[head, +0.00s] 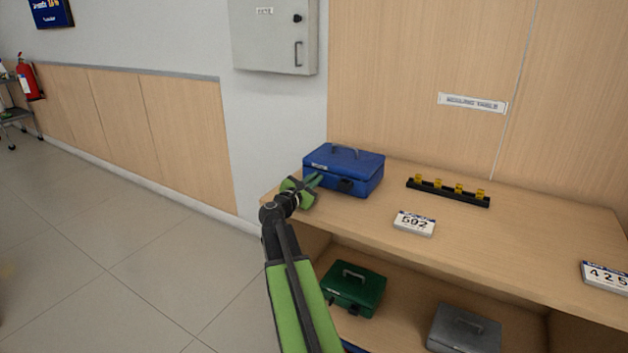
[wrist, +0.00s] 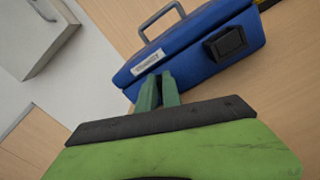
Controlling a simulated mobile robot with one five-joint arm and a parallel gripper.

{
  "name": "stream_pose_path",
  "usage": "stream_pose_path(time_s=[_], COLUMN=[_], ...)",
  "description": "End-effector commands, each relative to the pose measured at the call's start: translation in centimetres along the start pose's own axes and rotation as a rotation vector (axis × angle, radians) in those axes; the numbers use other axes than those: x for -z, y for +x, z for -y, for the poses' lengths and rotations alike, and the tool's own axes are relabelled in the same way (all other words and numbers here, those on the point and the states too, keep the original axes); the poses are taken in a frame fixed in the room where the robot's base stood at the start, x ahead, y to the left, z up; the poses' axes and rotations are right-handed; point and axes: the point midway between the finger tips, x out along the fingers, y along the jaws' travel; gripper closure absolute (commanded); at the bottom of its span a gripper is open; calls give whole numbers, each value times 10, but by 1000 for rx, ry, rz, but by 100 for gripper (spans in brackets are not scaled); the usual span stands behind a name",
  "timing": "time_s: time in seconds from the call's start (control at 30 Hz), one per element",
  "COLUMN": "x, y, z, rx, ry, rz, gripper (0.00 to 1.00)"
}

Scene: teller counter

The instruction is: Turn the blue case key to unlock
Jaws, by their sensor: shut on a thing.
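The blue case (head: 347,167) stands closed on the left end of the wooden counter, its grey handle on top. In the wrist view the blue case (wrist: 195,45) shows a white label and a black latch on its front. My gripper (head: 314,181) is at the left part of the case's front. In the wrist view the green fingers of my gripper (wrist: 158,92) are close together, with the tips at the case front below the label. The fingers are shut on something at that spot. The key itself is hidden behind the fingers, so its angle cannot be told.
A black strip with several yellow pieces (head: 448,191) lies right of the case. Number cards, 502 (head: 414,223) and 425 (head: 606,276), lie on the counter (head: 520,240). A green case (head: 353,289) and a grey case (head: 464,329) sit on the shelf below.

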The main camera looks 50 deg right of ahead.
Motion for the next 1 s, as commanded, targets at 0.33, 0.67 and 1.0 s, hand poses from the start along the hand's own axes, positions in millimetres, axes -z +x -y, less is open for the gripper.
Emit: stream_pose_path(time_s=[0.33, 0.67, 1.0], x=[1, 1, 1], y=[-1, -1, -1], z=[1, 1, 2], rx=[-1, -1, -1], ry=[137, 157, 155], rz=[-3, -3, -2], gripper=[100, 100, 69])
